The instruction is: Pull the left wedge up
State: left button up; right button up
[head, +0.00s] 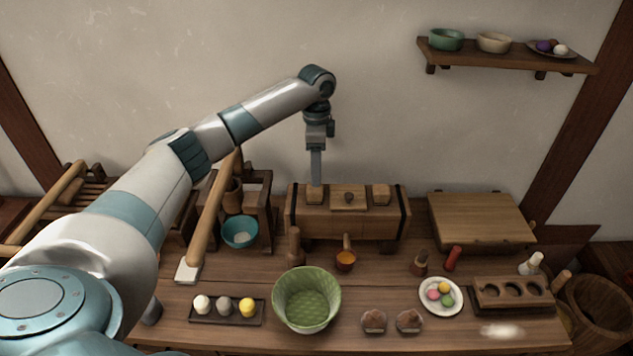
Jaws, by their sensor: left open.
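A long wooden box press (347,222) with dark bands stands at the back middle of the table. The left wedge (315,197), a small light-wood block, sits in its top at the left end. The right wedge (380,194) sits in the top at the right end, and a wooden lid with a dark knob (349,197) lies between them. My left gripper (316,182) points straight down, open, with its fingers at the top of the left wedge. I cannot tell whether the fingers touch it. My right gripper is out of view.
A teal bowl (240,232) stands left of the press, and a wooden board (480,218) right. A wall shelf (505,58) hangs at upper right.

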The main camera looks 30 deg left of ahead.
aim_at(315, 193)
pick_arm(q)
notch_tip(315, 193, down, 7)
jog(key=shift+r+p, duration=0.15)
jog(key=shift+p, duration=0.5)
